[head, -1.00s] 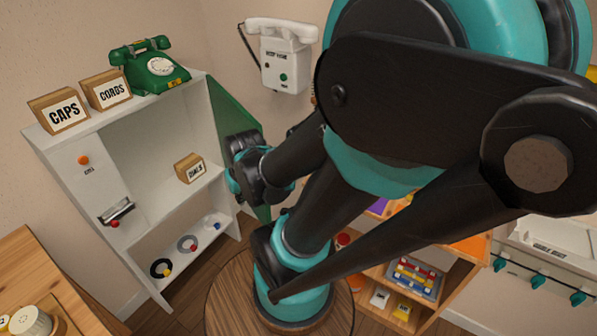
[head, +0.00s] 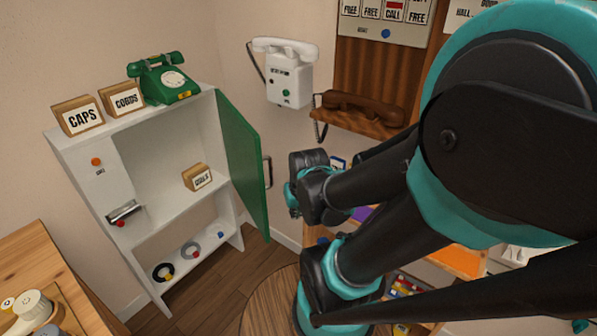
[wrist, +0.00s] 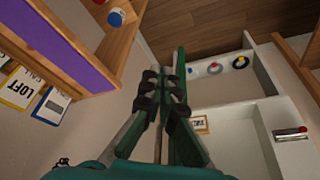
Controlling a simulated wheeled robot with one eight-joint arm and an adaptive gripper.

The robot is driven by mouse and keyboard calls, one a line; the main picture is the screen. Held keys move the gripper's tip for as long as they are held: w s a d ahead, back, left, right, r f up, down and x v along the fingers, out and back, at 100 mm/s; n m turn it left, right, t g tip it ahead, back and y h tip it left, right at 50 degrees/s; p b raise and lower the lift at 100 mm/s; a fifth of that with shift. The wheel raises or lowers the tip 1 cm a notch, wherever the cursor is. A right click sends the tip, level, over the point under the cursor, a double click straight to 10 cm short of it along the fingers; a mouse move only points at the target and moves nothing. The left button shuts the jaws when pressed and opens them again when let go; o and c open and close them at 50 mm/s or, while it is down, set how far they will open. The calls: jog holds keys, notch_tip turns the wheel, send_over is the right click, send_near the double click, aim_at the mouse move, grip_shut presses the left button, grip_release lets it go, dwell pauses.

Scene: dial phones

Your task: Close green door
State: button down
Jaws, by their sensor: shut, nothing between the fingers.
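The green door (head: 243,165) stands open on the right side of the white cabinet (head: 65,150), with a handle (head: 267,172) on its outer face. My gripper's wrist end (head: 310,185) is to the right of the door in the head view, and its fingertips are hidden there. In the wrist view my gripper (wrist: 163,88) has its fingers together, with nothing between them. Green surface shows around and beyond the fingers there, apparently the door seen nearly edge-on. I cannot tell whether the fingers touch it. The cabinet's open inside (wrist: 225,125) is on the right of that view.
A green dial phone (head: 168,78) and CAPS and CORDS signs stand on the cabinet top. A small box (head: 197,177) is on its shelf. A white wall phone (head: 285,72) and a brown phone (head: 362,108) are behind. A wooden table (head: 45,270) is front left.

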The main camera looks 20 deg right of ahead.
jog(key=w+d+r+m+g+y, duration=0.2)
jog(key=w+d+r+m, duration=0.2)
jog(key=w+r+m, duration=0.55)
jog(key=w+d+r+m+g+y, duration=0.2)
jog(key=w+d+r+m, duration=0.1)
jog(key=w+r+m, duration=0.7)
jog(key=s+a+f, duration=0.1)
jog(key=a+f, duration=0.2)
jog(key=f, duration=0.5)
jog(key=s+a+f+n, duration=0.1)
jog(key=a+f, duration=0.3)
jog(key=f, duration=0.5)
jog(key=shift+s+a+f, duration=0.15)
jog(key=shift+s+f, duration=0.1)
jog(key=shift+a+n, duration=0.15)
jog(key=shift+n, duration=0.1)
